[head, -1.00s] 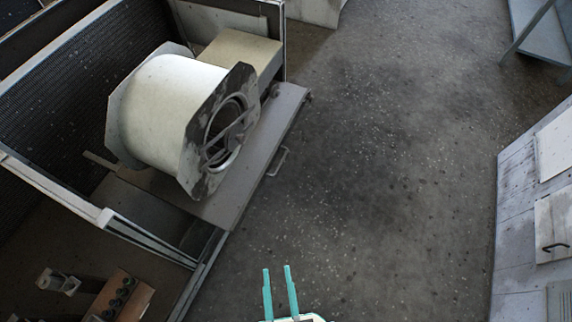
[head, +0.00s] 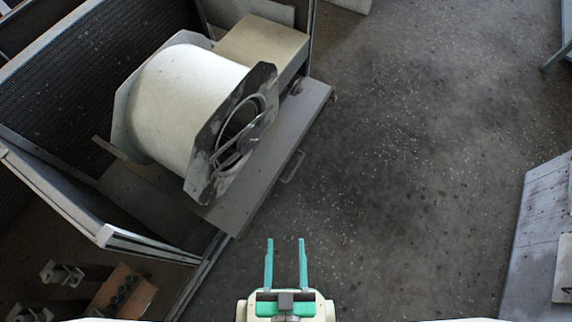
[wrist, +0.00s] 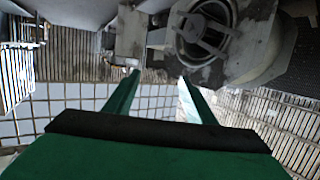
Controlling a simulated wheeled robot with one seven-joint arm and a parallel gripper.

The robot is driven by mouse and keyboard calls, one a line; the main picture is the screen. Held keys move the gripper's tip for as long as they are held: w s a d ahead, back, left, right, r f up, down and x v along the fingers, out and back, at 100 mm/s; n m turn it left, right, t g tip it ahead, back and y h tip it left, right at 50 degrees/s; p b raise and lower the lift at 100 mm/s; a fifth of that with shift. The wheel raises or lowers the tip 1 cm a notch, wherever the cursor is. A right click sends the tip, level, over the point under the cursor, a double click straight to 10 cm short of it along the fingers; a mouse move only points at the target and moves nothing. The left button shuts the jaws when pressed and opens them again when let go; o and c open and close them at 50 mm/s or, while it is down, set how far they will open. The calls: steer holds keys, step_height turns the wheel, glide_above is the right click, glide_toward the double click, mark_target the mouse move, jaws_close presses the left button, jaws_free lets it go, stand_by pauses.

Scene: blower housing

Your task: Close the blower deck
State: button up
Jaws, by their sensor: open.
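The blower deck (head: 262,165) is a grey sliding shelf that sticks out of the front of the housing (head: 150,245). A small bar handle (head: 292,167) is on the deck's outer edge. My gripper (head: 286,242) is open and empty, below the handle in the head view and apart from the deck. In the wrist view, the green fingers (wrist: 158,82) are spread, with the blower's round end (wrist: 208,35) beyond them.
Dark speckled floor (head: 420,120) lies clear to the right of the deck. A grey-white cabinet (head: 535,245) stands at the right edge. A brown block with dark round parts (head: 122,292) sits inside the housing at the lower left.

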steer(key=shift+s, duration=0.3)
